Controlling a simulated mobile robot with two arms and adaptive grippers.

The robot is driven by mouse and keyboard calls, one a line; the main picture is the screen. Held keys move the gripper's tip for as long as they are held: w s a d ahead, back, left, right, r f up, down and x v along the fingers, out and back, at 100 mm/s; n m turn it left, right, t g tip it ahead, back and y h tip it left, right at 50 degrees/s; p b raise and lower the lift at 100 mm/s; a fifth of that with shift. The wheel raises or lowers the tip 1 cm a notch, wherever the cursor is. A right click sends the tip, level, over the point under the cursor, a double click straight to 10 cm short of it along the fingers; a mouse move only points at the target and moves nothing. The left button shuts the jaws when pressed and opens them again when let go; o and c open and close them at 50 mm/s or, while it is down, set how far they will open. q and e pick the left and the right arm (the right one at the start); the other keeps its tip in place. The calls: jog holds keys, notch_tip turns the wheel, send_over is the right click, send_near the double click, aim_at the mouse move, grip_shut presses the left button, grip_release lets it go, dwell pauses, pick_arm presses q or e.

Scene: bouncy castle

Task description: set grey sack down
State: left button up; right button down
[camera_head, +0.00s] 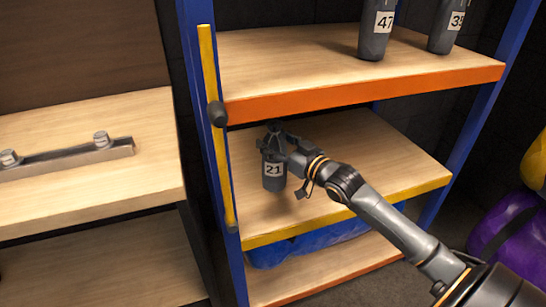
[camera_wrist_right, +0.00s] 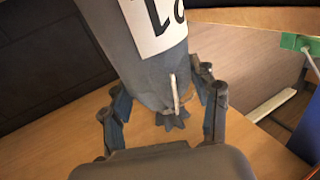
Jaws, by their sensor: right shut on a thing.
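The grey sack (camera_head: 273,183), with a white label reading 21, is upright at the left part of the middle shelf with the yellow edge (camera_head: 350,211). My right gripper (camera_head: 275,143) is shut on its upper end, with the arm reaching in from the lower right. In the right wrist view the sack (camera_wrist_right: 140,65) appears inverted, with the fingers (camera_wrist_right: 165,98) on both sides near its gathered neck. Whether its base touches the shelf or hangs just above it, I cannot tell. My left gripper is not in view.
The orange-edged shelf (camera_head: 365,89) above holds grey sacks 47 (camera_head: 375,35) and one partly cut off (camera_head: 445,28). A blue post (camera_head: 200,130) with a yellow bar (camera_head: 215,130) stands at left. Blue material (camera_head: 310,243) lies below. The middle shelf's right side is clear.

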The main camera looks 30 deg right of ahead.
aim_at(274, 173)
jog(key=shift+w+d+f, duration=0.15)
jog(key=shift+w+f, duration=0.45)
jog(key=shift+f, duration=0.05)
notch_tip(274, 173, down, 3)
jog(key=shift+w+f+b, duration=0.1)
jog(key=shift+w+b, duration=0.05)
jog(key=shift+b, duration=0.65)
jog(key=shift+f, duration=0.1)
jog(key=shift+c, duration=1.8)
grip_release()
jog(key=shift+f, duration=0.15)
